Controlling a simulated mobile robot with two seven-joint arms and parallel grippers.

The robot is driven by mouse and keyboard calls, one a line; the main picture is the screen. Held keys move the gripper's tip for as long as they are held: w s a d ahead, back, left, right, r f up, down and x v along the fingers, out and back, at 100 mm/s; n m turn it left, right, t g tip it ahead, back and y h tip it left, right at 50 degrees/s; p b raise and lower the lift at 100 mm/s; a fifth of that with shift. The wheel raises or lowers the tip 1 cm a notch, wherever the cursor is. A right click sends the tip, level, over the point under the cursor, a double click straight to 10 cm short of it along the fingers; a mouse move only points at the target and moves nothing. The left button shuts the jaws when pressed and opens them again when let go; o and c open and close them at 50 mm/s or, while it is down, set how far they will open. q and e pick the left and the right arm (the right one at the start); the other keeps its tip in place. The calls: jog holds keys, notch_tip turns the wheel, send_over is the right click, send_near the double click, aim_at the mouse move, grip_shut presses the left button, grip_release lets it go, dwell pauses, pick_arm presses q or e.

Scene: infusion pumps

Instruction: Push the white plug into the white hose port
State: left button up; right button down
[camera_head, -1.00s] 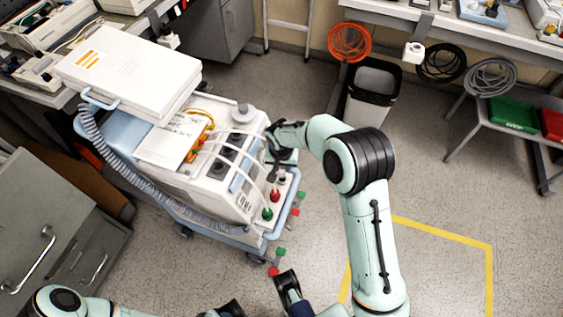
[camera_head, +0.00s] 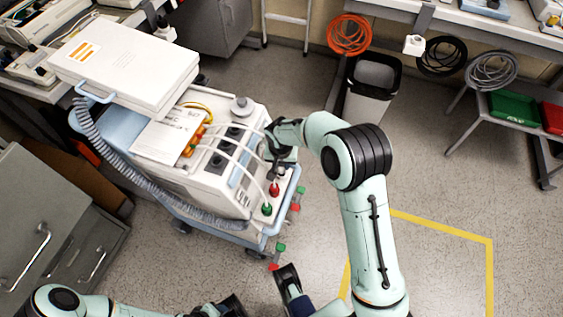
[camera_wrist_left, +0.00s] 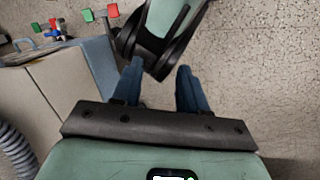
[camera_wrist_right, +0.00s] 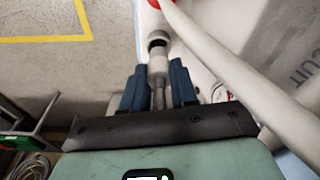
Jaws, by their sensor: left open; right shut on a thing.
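My right gripper (camera_wrist_right: 157,75) is shut on the white plug (camera_wrist_right: 157,66), a pale cylinder between its blue fingers. In the head view this gripper (camera_head: 280,165) is over the right end of the pump cart's top. A dark round opening with a pale rim, apparently the white hose port (camera_wrist_right: 158,40), lies just beyond the plug's tip. The plug lines up roughly with it; I cannot tell whether it has entered. My left gripper (camera_wrist_left: 160,70) is open and empty, with an arm link of mine close beyond its fingertips.
A red plug (camera_head: 274,189) and a green plug (camera_head: 267,209) with white hoses stand beside the port. A white hose (camera_wrist_right: 225,65) runs close along the right gripper's right side. A grey corrugated hose (camera_head: 125,165) hangs along the cart. The floor (camera_head: 440,190) to the right is clear.

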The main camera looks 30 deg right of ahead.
pick_arm(q)
jog(key=shift+f+b, duration=0.35)
jog(key=shift+f, duration=0.05)
pick_arm(e)
jog(key=shift+f, duration=0.6)
jog(key=shift+f+b, duration=0.55)
jog(key=shift+f, duration=0.4)
jog(key=c, duration=0.8)
grip_release()
pick_arm(q)
jog(key=shift+a+f, duration=0.15)
jog(key=shift+f, duration=0.45)
pick_arm(e)
jog(key=shift+f, duration=0.1)
jog(key=shift+r, duration=0.25)
pick_arm(q)
jog(key=shift+g, duration=0.3)
jog(key=r+p, duration=0.1)
jog(key=s+r+p, duration=0.1)
jog(key=s+d+r+p, duration=0.1)
jog(key=r, duration=0.1)
jog(key=shift+d, duration=0.1)
pick_arm(e)
notch_tip(320, 180, up, 13)
jog(key=s+a, duration=0.1)
jog(key=shift+s+r, duration=0.15)
jog(key=shift+s, duration=0.15)
jog(key=shift+a, duration=0.1)
